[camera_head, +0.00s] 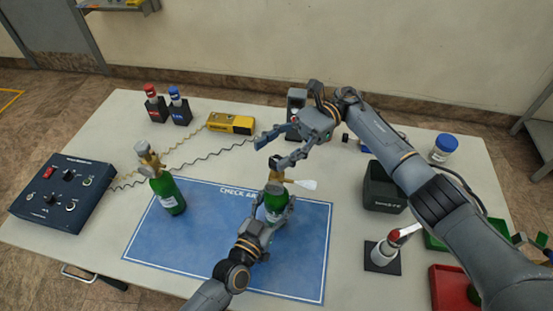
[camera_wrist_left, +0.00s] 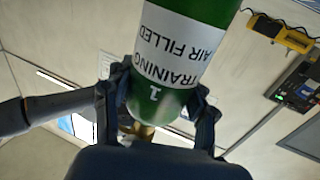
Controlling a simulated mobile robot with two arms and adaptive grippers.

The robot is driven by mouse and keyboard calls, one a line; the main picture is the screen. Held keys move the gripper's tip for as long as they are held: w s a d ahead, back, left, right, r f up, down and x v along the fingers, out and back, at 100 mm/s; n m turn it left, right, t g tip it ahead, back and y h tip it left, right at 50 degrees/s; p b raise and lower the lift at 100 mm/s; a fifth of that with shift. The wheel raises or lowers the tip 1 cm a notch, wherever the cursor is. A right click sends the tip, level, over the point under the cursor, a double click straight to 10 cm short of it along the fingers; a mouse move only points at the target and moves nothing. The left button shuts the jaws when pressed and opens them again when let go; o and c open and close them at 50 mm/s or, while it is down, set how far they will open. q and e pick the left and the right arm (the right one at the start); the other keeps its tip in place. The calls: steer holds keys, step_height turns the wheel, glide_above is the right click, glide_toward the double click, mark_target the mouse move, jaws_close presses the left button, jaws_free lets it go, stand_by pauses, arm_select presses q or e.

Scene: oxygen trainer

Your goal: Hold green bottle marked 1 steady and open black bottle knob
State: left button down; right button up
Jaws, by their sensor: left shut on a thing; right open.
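The green bottle marked 1 (camera_head: 274,205) stands on the blue mat (camera_head: 190,252), with a brass valve (camera_head: 275,177) on top and a white tag (camera_head: 307,184) beside the valve. My left gripper (camera_head: 262,228) is shut around the bottle's body. In the left wrist view its fingers (camera_wrist_left: 158,108) flank the green bottle (camera_wrist_left: 190,105), whose label reads TRAINING AIR FILLED. My right gripper (camera_head: 268,150) is open and empty, its fingers pointing left just above the valve and apart from it. I cannot make out the black knob on the valve.
Another green bottle (camera_head: 168,195) with a brass valve stands at the mat's left edge. A dark control box (camera_head: 66,190) is at far left. A yellow device (camera_head: 231,123) and red- and blue-topped items (camera_head: 151,91) stand behind. A black bin (camera_head: 384,190) is right of the mat.

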step_height(320, 180, up, 6)
steer(key=shift+f, duration=0.25)
steer(key=shift+f, duration=0.15)
steer(key=shift+f+m+y, duration=0.3)
step_height(320, 180, down, 5)
steer(key=d+m+t+y, duration=0.2)
steer(key=m+t+y, duration=0.2)
steer(key=m+t, duration=0.1)
steer(key=m+t+h, duration=0.1)
steer(key=m+t, duration=0.5)
steer(key=t, duration=0.7)
glide_toward(277, 160)
steer(key=x, duration=0.6)
steer(key=f+x, duration=0.1)
steer(key=x, duration=0.2)
steer(key=shift+a, duration=0.4)
